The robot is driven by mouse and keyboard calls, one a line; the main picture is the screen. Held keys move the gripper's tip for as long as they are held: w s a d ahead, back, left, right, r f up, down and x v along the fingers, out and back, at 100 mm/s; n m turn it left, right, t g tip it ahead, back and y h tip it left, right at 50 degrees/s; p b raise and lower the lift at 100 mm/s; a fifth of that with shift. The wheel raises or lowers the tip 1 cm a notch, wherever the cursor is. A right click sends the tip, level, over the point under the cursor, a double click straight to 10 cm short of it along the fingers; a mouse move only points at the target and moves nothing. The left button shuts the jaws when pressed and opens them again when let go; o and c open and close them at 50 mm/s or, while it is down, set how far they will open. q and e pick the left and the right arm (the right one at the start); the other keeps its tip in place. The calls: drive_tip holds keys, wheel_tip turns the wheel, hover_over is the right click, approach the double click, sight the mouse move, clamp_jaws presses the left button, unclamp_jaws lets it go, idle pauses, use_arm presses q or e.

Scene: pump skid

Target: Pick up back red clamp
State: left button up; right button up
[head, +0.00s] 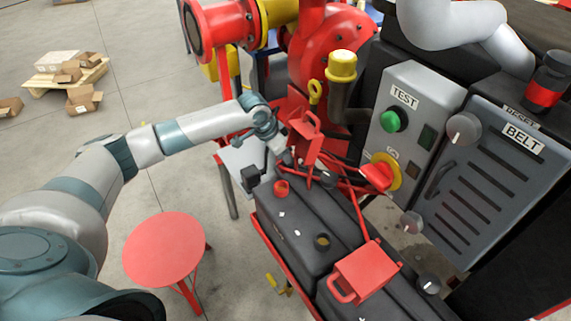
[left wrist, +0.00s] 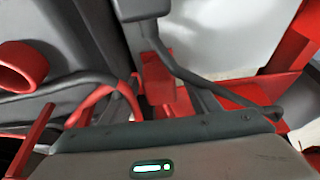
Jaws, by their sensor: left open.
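The back red clamp (head: 304,132) stands upright with its handle loop up, at the far end of the dark battery (head: 290,225) in the head view. My left gripper (head: 281,157) points down just left of the clamp and is open. From the head view I cannot tell whether its fingers touch the clamp. In the left wrist view a red upright piece (left wrist: 160,85) shows near the middle; I cannot tell whether it belongs to the clamp. A second red clamp (head: 366,270) sits at the near end of the battery. My right gripper is out of view.
A red cap (head: 281,188) sits on the battery; it also shows in the left wrist view (left wrist: 20,66). Red cables run beside the clamp. A grey control panel (head: 413,105) with a red-and-yellow switch (head: 378,174) stands right. A red stool (head: 163,249) stands left.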

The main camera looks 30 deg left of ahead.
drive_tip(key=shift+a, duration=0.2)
